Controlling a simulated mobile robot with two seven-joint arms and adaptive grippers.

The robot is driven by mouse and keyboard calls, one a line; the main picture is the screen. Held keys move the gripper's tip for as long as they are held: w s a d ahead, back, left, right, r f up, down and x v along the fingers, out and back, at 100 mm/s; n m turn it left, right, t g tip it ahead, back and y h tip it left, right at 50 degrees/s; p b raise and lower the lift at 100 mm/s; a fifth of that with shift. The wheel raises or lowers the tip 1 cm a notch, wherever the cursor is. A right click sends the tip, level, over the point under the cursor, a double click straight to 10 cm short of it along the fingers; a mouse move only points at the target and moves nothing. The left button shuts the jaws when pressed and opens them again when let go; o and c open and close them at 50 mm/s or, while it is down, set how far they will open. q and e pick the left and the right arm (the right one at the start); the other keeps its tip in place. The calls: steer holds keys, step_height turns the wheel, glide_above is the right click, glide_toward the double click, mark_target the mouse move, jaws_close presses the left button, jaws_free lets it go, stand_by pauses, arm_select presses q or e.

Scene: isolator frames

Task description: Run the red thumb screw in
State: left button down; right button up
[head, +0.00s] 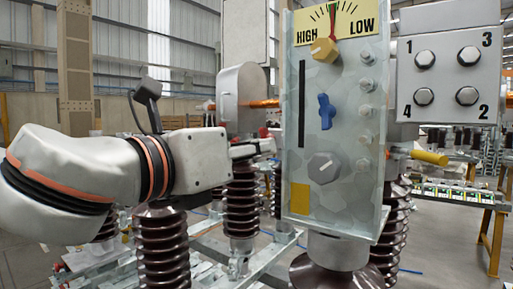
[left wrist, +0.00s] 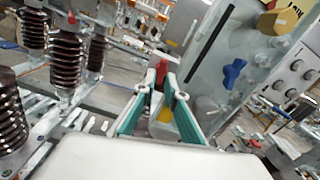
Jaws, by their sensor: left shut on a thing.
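My left gripper (head: 262,147) reaches in from the left and has its fingers at the left side of the grey metal panel (head: 333,215). The red thumb screw (left wrist: 161,72) shows as a small red piece between the fingertips of this gripper (left wrist: 164,84) in the left wrist view. The fingers are closed on it. In the head view a little red (head: 263,132) shows just above the fingers, and the rest is hidden. How deep the screw sits cannot be seen. My right gripper is in neither view.
The panel carries a yellow knob (head: 324,51), a blue knob (head: 326,112), a grey knob (head: 323,166) and a HIGH/LOW gauge (head: 335,24). A numbered bolt plate (head: 446,75) stands to the right. Brown ribbed insulators (head: 163,245) stand below and left, near my arm.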

arm_select(q)
steer(key=shift+a+m, duration=0.1)
steer(key=shift+m, duration=0.3)
steer(key=c, duration=2.2)
jaws_free()
steer(key=shift+c, duration=0.2)
steer(key=shift+o, duration=1)
steer(key=shift+w, duration=0.1)
steer(key=v, duration=0.7)
steer(key=shift+s, duration=0.25)
